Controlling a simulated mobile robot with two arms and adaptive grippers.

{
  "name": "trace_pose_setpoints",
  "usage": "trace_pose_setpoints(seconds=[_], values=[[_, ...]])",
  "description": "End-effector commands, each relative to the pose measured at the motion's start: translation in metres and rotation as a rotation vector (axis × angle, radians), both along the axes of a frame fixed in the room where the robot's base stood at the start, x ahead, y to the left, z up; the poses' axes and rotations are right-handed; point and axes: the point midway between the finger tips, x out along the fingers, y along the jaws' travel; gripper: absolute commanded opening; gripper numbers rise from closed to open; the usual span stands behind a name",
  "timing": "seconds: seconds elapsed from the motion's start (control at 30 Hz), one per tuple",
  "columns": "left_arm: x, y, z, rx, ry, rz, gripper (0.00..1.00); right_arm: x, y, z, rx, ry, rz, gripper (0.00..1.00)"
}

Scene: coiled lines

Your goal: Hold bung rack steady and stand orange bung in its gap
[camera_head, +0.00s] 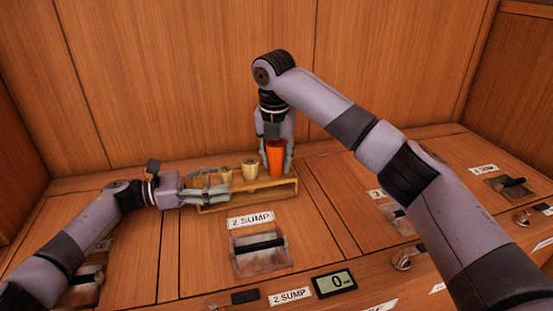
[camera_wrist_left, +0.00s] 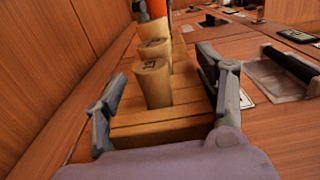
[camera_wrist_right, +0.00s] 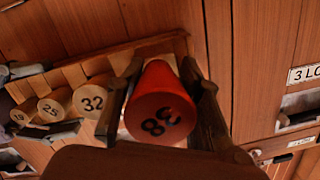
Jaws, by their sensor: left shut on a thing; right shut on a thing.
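The wooden bung rack (camera_head: 268,187) stands on the bench against the back panel. My left gripper (camera_head: 212,187) is shut on its left end, with a finger on each long side, as the left wrist view shows along the rack (camera_wrist_left: 160,132). My right gripper (camera_head: 277,167) points down and is shut on the orange bung (camera_head: 277,156), upright at the rack's right end. The orange bung (camera_wrist_right: 160,112) shows its broad end marked 38 in the right wrist view. Whether its lower end is seated in the gap or just above it is hidden.
Tan bungs stand in the rack, including one marked 32 (camera_wrist_right: 90,101) and one marked 25 (camera_wrist_right: 51,110). A "2 SUMP" label (camera_head: 250,220) and a recessed black handle (camera_head: 259,244) lie in front. A small display (camera_head: 334,283) reads 0 at the front edge.

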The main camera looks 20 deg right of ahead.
Motion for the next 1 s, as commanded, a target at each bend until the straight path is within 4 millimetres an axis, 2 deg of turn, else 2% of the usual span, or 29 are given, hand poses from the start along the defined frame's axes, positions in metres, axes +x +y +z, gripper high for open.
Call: trace_pose_setpoints(seconds=[0.27,0.3,0.63,0.87,1.0], values=[[0.0000,-0.0001,-0.0001,0.000,0.000,0.000,0.29,-0.0001,0.0004,-0.0001,0.000,0.000,0.001,0.05],[0.0000,-0.0001,-0.0002,0.000,0.000,0.000,0.29,-0.0001,0.0004,-0.0001,0.000,0.000,0.001,0.35],[0.0000,-0.0001,-0.0002,0.001,0.000,0.000,0.29,-0.0001,0.0004,-0.0001,0.001,0.000,0.001,0.57],[0.0000,-0.0001,-0.0003,0.001,0.000,0.000,0.29,-0.0002,0.0004,-0.0002,0.000,0.001,0.001,0.58],[0.0000,-0.0001,-0.0003,0.001,0.000,0.000,0.29,-0.0002,0.0004,-0.0004,0.000,0.001,0.001,0.67]])
